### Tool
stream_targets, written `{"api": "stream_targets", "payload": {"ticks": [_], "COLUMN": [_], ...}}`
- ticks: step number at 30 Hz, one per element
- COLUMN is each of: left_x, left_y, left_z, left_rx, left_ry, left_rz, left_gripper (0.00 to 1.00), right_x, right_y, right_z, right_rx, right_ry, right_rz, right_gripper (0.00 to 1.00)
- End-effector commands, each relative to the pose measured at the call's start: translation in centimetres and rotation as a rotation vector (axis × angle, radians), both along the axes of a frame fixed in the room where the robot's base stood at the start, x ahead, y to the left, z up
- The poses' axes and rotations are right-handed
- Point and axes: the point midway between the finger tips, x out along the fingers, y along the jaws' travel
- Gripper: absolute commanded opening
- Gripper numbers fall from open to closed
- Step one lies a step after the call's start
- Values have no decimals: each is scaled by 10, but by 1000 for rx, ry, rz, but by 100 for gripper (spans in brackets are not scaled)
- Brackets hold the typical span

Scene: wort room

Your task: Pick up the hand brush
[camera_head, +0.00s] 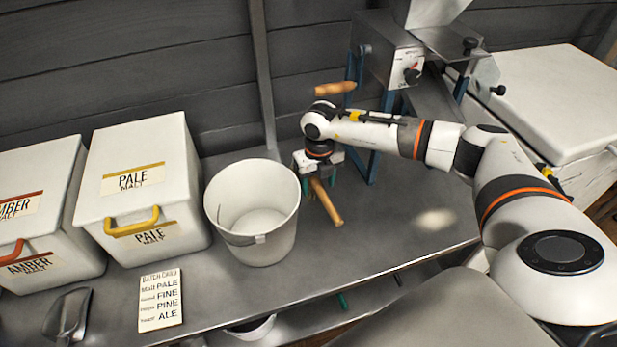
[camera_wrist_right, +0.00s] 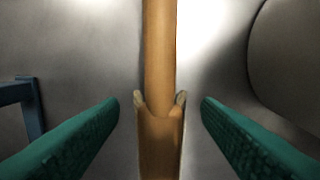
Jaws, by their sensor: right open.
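The hand brush (camera_head: 327,203) lies on the steel bench just right of the white bucket, its wooden handle slanting toward the bench's front edge. Its other end is hidden under my right gripper (camera_head: 318,182), which points down over it. In the right wrist view the brush (camera_wrist_right: 159,60) runs lengthwise between the green fingers of the right gripper (camera_wrist_right: 160,104). There is a visible gap on both sides, so the fingers are open and apart from it. Small pale tips show beside the wood where it widens. My left gripper is out of view.
A white bucket (camera_head: 252,214) stands close left of the gripper. Malt bins (camera_head: 141,185), a batch card (camera_head: 160,300) and a metal scoop (camera_head: 68,316) are farther left. A mill (camera_head: 388,62) on blue legs stands behind. The bench (camera_head: 400,225) is clear to the right.

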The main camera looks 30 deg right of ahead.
Motion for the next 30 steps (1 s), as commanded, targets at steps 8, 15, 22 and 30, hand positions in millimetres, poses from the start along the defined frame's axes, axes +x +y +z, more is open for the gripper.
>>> {"api": "stream_targets", "payload": {"ticks": [8, 15, 22, 30], "left_x": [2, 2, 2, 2], "left_y": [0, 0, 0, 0], "left_z": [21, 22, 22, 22], "left_rx": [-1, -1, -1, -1], "left_ry": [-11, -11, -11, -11], "left_rz": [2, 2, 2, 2], "left_gripper": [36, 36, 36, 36], "right_x": [1, 1, 1, 2], "right_y": [0, 0, 0, 0], "right_z": [-35, -35, -35, -34], "right_rx": [0, 0, 0, 0], "right_ry": [1, 0, 0, -1], "right_rz": [1, 1, 0, 0], "right_gripper": [58, 58, 21, 5]}}
